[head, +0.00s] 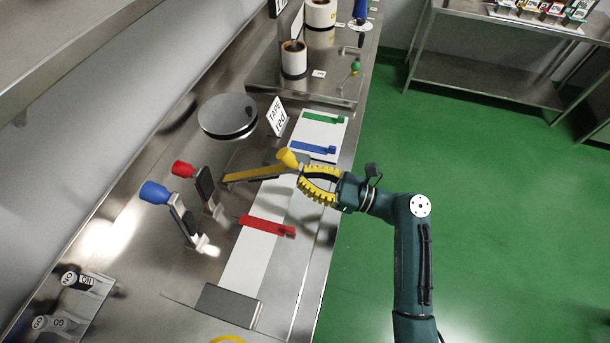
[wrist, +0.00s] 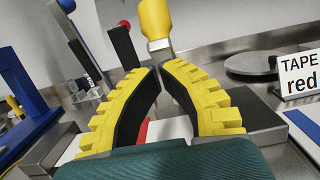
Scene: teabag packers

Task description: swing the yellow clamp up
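The yellow clamp (head: 255,172) has a long yellow bar lying low across the white strip. Its yellow knob (head: 288,157) is at the bar's right end. In the wrist view the yellow knob (wrist: 155,20) stands just beyond my fingertips, on a short grey stem. My gripper (head: 301,174) has ribbed yellow fingers with dark inner faces and sits just right of and below the knob. In the wrist view my gripper's fingertips (wrist: 161,67) come together at the foot of the stem. Whether they touch the stem is unclear.
The red-knobbed clamp (head: 182,169) and blue-knobbed clamp (head: 155,192) stand raised at left. Red (head: 267,225), blue (head: 313,147) and green (head: 324,118) bars lie along the white strip. A "TAPE red" sign (head: 277,117) and round metal disc (head: 228,115) stand behind.

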